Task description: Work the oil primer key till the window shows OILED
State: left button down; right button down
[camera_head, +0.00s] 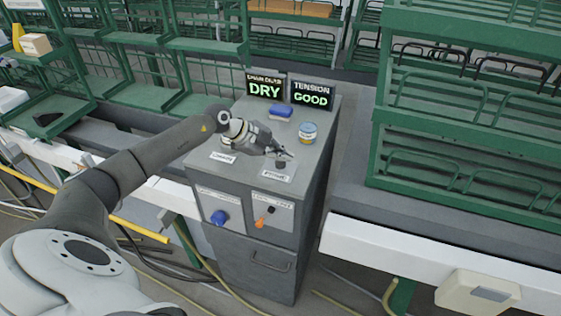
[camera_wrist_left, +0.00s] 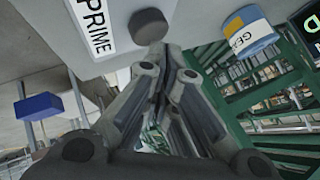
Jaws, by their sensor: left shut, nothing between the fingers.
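The oil primer key is a short dark grey round knob (camera_head: 280,163) on the cabinet top, beside the white PRIME label (camera_head: 277,174). In the left wrist view the knob (camera_wrist_left: 149,26) stands just beyond the fingertips, beside the PRIME label (camera_wrist_left: 96,24). My left gripper (camera_head: 284,153) is shut and empty, close over the knob; whether it touches the knob I cannot tell. The black window (camera_head: 265,86) at the back of the cabinet reads DRY in green. My right gripper is not in view.
The window beside it (camera_head: 311,95) reads TENSION GOOD. A blue block (camera_head: 280,111) and a tin (camera_head: 308,132) stand on the grey cabinet top. A CHAIN label (camera_head: 223,157) lies left of PRIME. The front has a blue knob (camera_head: 219,217) and an orange-tipped switch (camera_head: 264,217). Green racks (camera_head: 470,120) stand right.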

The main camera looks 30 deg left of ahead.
aim_at(281, 164)
pick_arm(q)
jog(key=shift+f, duration=0.45)
dwell(0.6)
jog(key=shift+f, duration=0.15)
dwell(0.4)
jog(key=shift+r+p, duration=0.95)
jog(key=shift+p, duration=0.05)
jog(key=shift+r, duration=0.1)
notch_tip(281, 164, up, 5)
jog(key=p, duration=0.5)
dwell(0.4)
